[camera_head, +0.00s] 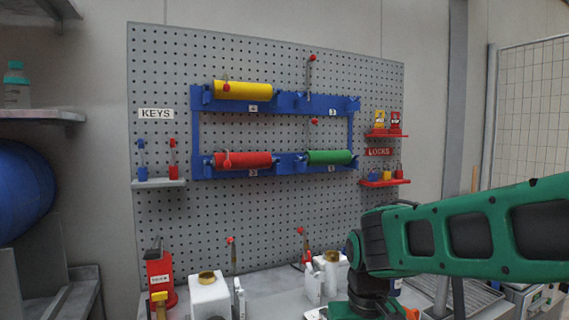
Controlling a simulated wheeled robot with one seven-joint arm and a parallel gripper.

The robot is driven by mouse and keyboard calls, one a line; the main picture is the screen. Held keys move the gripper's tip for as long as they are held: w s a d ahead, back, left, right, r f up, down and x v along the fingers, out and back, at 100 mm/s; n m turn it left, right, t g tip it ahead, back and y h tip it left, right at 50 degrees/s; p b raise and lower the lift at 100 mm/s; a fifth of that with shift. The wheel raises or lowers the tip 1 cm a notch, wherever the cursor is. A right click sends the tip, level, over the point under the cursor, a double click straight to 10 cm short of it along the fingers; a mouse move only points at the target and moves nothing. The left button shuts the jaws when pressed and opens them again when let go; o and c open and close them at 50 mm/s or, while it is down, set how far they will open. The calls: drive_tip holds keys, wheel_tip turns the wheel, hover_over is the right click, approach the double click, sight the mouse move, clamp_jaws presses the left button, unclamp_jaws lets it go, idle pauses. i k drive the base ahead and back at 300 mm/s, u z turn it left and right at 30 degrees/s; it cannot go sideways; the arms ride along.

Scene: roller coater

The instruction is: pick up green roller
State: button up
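The green roller (330,157) lies level in the lower right holder of the blue rack (275,170), above the label 1. The rack hangs on the grey pegboard (250,215). My green arm reaches in from the right and stands below and to the right of the roller, apart from it. My gripper's fingers cannot be made out; the end of the arm is partly hidden or cut off at the bottom edge.
A red roller (243,160) and a yellow roller (243,90) sit in other holders. Lock shelves (385,183) flank the rack at right, a key shelf (158,183) at left. White containers (210,297) and a red device (160,272) stand below on the bench (268,290).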

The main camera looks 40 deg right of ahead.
sight(320, 158)
drive_tip(key=u, duration=1.05)
drive_tip(key=k, duration=1.5)
drive_tip(key=z, duration=1.5)
drive_tip(key=i, duration=0.75)
